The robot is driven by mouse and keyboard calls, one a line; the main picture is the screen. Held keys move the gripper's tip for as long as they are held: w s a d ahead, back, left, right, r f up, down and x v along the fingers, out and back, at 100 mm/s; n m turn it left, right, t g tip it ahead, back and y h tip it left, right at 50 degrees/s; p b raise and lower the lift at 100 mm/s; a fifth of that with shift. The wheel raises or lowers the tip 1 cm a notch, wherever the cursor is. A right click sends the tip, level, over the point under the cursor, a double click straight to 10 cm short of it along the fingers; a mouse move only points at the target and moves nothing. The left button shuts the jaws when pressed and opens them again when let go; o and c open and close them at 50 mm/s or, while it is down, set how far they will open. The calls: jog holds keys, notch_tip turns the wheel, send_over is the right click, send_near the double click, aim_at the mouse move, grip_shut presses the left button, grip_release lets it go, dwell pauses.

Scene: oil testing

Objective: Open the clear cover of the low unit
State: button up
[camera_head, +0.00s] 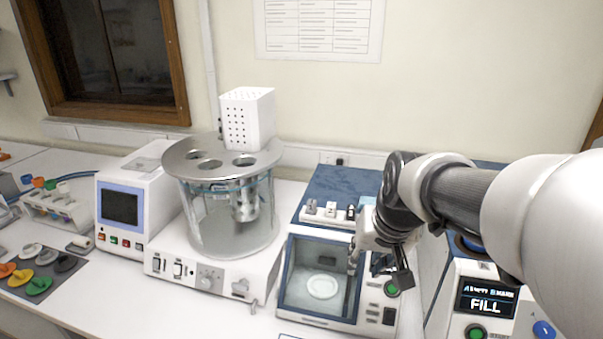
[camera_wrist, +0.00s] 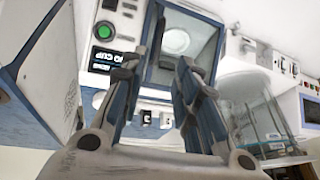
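The low unit (camera_head: 369,313) is a white and blue box in the lower middle of the head view. Its clear cover (camera_head: 308,262) has a blue frame and appears down; a round white dish (camera_head: 322,287) shows through it. My gripper (camera_head: 378,268) is over the unit's right side, by the cover's right edge; I cannot tell whether it touches. In the wrist view the two fingers (camera_wrist: 172,55) stand apart with nothing seen between them. The cover (camera_wrist: 205,40) and the green button (camera_wrist: 103,62) lie beyond them, seen upside down.
Left of the unit is a glass bath (camera_head: 232,220) with a metal lid, close to the cover's left side. A machine reading FILL (camera_head: 486,301) stands to the right. Small switches (camera_head: 327,212) sit behind the cover. A device with a dark screen (camera_head: 119,206) is farther left.

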aim_at(349, 285)
jog(key=b+x, duration=0.4)
jog(key=x, duration=1.1)
jog(key=shift+f, duration=0.15)
grip_shut()
